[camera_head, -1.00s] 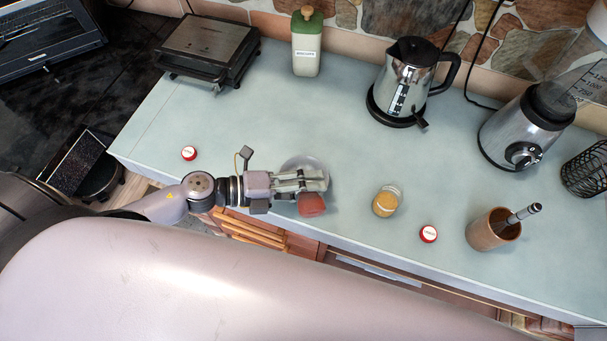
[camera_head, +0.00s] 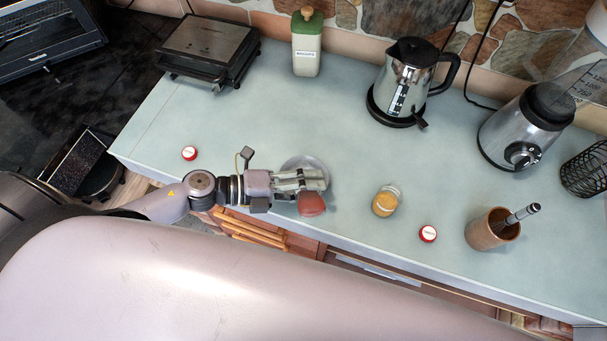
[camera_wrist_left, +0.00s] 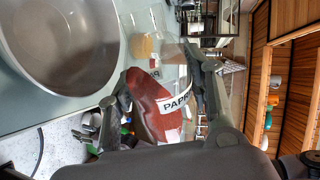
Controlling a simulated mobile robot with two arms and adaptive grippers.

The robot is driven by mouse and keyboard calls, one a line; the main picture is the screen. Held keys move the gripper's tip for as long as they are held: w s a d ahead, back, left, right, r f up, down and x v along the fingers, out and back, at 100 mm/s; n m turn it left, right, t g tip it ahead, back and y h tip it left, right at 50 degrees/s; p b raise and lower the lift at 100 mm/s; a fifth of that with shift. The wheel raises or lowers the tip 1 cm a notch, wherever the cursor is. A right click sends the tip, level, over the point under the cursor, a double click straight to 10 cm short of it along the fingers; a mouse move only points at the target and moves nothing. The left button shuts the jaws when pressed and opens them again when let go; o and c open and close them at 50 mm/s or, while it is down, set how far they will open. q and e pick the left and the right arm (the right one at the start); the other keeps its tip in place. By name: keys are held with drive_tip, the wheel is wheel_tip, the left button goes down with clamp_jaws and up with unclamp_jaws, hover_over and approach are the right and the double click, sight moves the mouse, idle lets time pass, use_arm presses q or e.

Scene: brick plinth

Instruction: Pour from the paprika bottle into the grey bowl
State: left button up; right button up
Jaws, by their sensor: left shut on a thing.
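My left gripper (camera_head: 324,181) is shut on the paprika bottle (camera_head: 311,205), which has dark red contents and a white label reading "PAPR". The left wrist view shows the bottle (camera_wrist_left: 155,108) tilted between the two fingers. The grey bowl (camera_head: 302,161) stands on the counter, partly hidden under the gripper in the head view. In the left wrist view the bowl (camera_wrist_left: 62,75) is at upper left, beside the bottle, and the visible part of its inside looks empty. I cannot tell whether anything is flowing from the bottle. My right gripper is not in view.
A jar with yellow contents (camera_head: 385,202), a red-and-white lid (camera_head: 428,234) and a wooden cup (camera_head: 486,233) stand to the right. Another such lid (camera_head: 189,153) lies left. A kettle (camera_head: 403,75), blender (camera_head: 520,130), green-topped canister (camera_head: 306,52) and grill (camera_head: 208,45) stand behind.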

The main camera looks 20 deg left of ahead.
use_arm(q)
drive_tip(key=shift+w+a+r+n+g+h+p, duration=0.15)
drive_tip(key=shift+r+n+p, duration=0.1)
drive_tip(key=shift+n+p, duration=0.2)
drive_tip(key=shift+w+d+r+n+g+h+p, duration=0.1)
drive_tip(key=shift+r+n+g+h+p, duration=0.1)
drive_tip(key=shift+n+p, duration=0.25)
idle(1.9)
drive_tip(key=shift+w+a+f+n, duration=0.25)
drive_tip(key=shift+f+n, duration=0.1)
drive_tip(key=shift+n, duration=0.25)
idle(1.9)
drive_tip(key=shift+w+a+r+n+g+h+p, duration=0.1)
drive_tip(key=shift+w+r+n+g+h+p, duration=0.3)
drive_tip(key=shift+n+p, duration=0.25)
idle(2.1)
